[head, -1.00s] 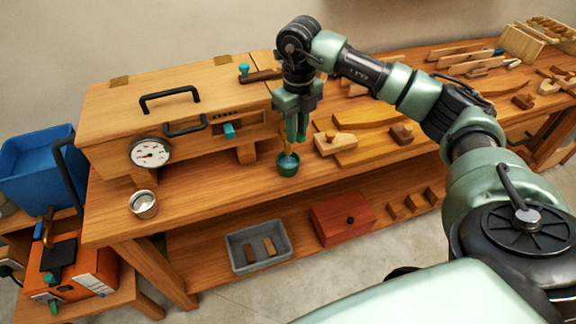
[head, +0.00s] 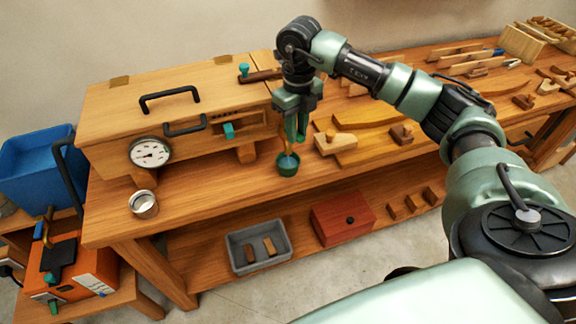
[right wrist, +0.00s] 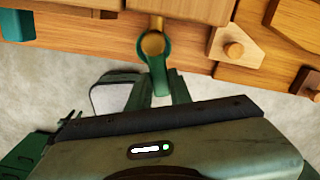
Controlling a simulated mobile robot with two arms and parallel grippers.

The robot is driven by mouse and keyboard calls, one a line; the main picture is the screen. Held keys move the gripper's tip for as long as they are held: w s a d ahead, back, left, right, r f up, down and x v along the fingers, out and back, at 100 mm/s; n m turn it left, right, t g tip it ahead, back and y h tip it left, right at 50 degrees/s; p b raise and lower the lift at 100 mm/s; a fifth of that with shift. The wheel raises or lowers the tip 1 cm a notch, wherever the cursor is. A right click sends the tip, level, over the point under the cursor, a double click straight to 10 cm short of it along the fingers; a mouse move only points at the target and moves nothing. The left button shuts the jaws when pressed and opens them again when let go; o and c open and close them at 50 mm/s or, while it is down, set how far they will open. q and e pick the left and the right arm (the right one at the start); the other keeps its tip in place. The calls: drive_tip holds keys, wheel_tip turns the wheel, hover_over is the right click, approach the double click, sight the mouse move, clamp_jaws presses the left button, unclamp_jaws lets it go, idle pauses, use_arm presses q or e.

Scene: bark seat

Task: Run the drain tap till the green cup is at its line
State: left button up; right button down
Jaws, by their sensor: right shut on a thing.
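The green cup (head: 288,165) is small and dark green, at the bench's front edge below the wooden box's right end. In the right wrist view the cup (right wrist: 140,46) shows as a green ring with a handle pointing down. My right gripper (head: 294,141) comes down from above and is shut on the cup's handle. A narrow amber strip (head: 284,143) shows just above the cup; whether it is a stream or a spout I cannot tell. The cup's line and level are too small to read. The tap is not clearly made out. My left gripper is out of view.
The wooden box (head: 110,105) carries a dial gauge (head: 150,153) and a teal knob (head: 228,131). A metal cup (head: 143,204) stands at the bench's left front. Wooden tools (head: 335,143) lie right of my gripper. A grey tray (head: 240,262) and red box (head: 342,219) are on the lower shelf.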

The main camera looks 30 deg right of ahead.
idle(0.3)
drive_tip(key=m, duration=0.1)
drive_tip(key=a+m, duration=0.1)
drive_tip(key=m, duration=0.1)
drive_tip(key=m+p, duration=0.1)
drive_tip(key=shift+w+a+m, duration=0.15)
drive_tip(key=shift+a+m, duration=0.15)
drive_tip(key=shift+a, duration=0.05)
drive_tip(key=c, duration=1.3)
unclamp_jaws()
drive_tip(key=shift+a, duration=0.1)
drive_tip(key=shift+r, duration=0.15)
wheel_tip(320, 180, up, 8)
drive_tip(key=p, duration=0.5)
